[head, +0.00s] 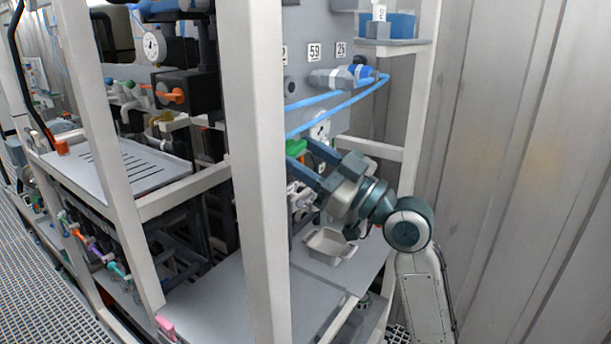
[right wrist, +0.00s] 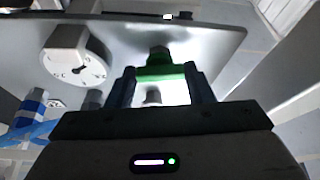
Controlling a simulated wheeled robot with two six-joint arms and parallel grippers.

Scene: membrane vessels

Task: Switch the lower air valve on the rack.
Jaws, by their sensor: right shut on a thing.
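A green valve handle (head: 296,148) sits on the grey rack panel, below the blue tubing. In the right wrist view the handle (right wrist: 161,74) lies crosswise between my two fingers, in front of a dark fitting on the panel. My right gripper (head: 303,154) is shut on this green handle, reaching in from the right past the rack post. Part of the handle is hidden by the fingers and the post in the head view. My left gripper is not in view.
A white round dial (head: 321,129) is near the handle; it also shows in the right wrist view (right wrist: 79,65). Blue tubing (head: 340,97) runs above. A white rack post (head: 256,170) stands left of my gripper. A small grey tray (head: 330,246) lies on the shelf below.

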